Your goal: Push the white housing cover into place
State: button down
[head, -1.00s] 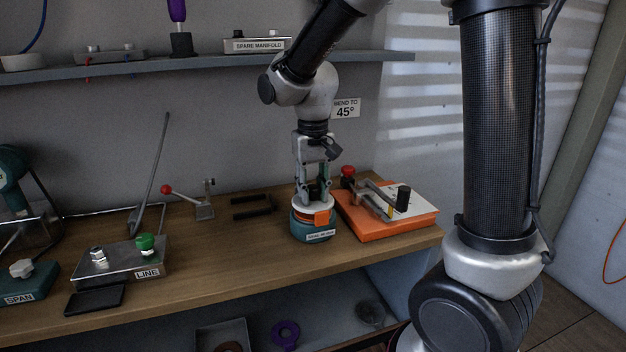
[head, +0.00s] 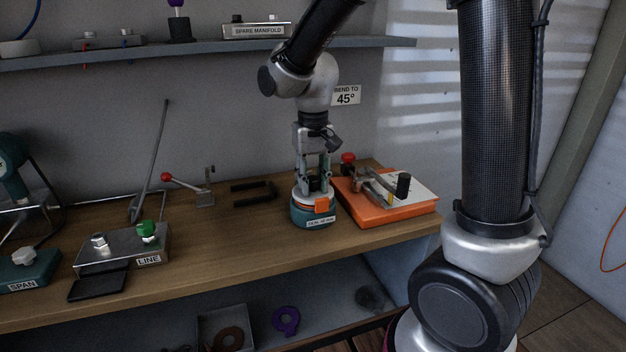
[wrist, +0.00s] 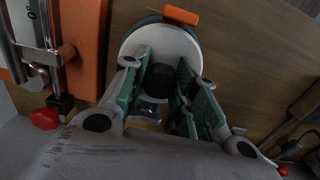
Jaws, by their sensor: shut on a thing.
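The white housing cover (head: 301,199) sits on top of a round teal housing (head: 308,217) with a white label, on the bench. An orange tab (head: 322,205) shows at the cover's front edge. In the wrist view the cover (wrist: 190,48) is a white disc over the teal rim, with the orange tab (wrist: 181,15) at its edge. My gripper (head: 313,187) points straight down over the cover. Its fingers are shut on the dark central knob (wrist: 160,80) of the cover. The far side of the seam is hidden.
An orange box (head: 385,210) with a clamp and a red knob stands close to the right of the housing. A black fork-shaped part (head: 253,193) lies to the left. A LINE block (head: 122,250) stands further left. The bench in front is clear.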

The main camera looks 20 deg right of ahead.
jog(key=shift+f, duration=0.5)
dwell(0.4)
jog(key=c, duration=1)
grip_release()
jog(key=shift+c, duration=0.2)
jog(key=shift+r, duration=0.15)
jog(key=shift+r, duration=2.4)
notch_tip(320, 180, up, 12)
